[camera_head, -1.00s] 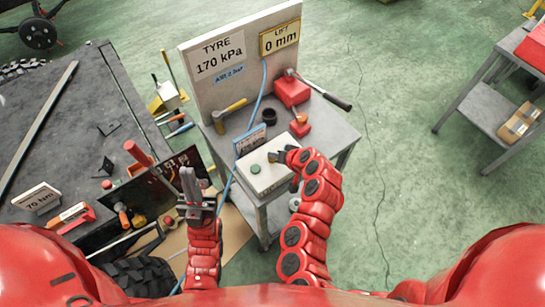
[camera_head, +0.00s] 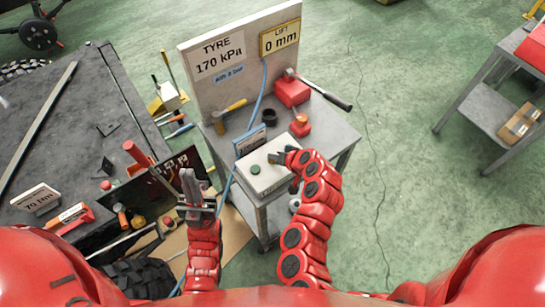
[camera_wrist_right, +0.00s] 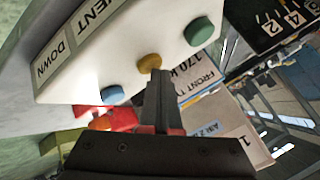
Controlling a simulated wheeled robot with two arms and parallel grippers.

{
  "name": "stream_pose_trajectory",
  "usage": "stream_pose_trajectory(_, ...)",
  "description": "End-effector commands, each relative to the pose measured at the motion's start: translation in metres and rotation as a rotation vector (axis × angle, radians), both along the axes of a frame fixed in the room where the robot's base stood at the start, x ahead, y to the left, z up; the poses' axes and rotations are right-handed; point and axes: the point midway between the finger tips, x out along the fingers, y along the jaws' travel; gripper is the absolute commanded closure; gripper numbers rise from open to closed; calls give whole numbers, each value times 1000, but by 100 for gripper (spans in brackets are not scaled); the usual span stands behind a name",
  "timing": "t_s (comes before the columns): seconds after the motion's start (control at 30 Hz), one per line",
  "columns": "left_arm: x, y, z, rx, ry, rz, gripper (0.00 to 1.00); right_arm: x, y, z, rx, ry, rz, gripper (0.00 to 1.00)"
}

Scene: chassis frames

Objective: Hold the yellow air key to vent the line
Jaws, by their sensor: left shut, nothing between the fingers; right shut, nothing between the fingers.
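The white control box (camera_head: 265,180) stands on the grey cart, with a green key (camera_head: 256,169) on its top. In the right wrist view the yellow key (camera_wrist_right: 149,62) sits between the green key (camera_wrist_right: 198,31) and a blue key (camera_wrist_right: 113,94). Labels on the box read VENT and DOWN. My right gripper (camera_head: 277,157) is shut and empty, its fingertips at the yellow key, seemingly touching it; exact contact is unclear. In the head view the gripper hides the yellow key. My left gripper (camera_head: 189,182) is shut and empty, pointing up left of the box.
A panel (camera_head: 205,85) behind the cart reads TYRE 170 kPa and LIFT 0 mm; its small air label is hard to read. A dark workbench (camera_head: 60,120) stands left.

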Motion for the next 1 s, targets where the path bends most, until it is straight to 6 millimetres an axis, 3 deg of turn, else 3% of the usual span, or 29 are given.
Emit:
stream_pose_trajectory(0.77, 0, 0, 0, 0, 0, 0, 100, -1, 0, -1, 0, 3, 2, 100)
stream_pose_trajectory(1.0, 0, 0, 7, 0, 0, 0, 100, -1, 0, 10, 0, 3, 2, 100)
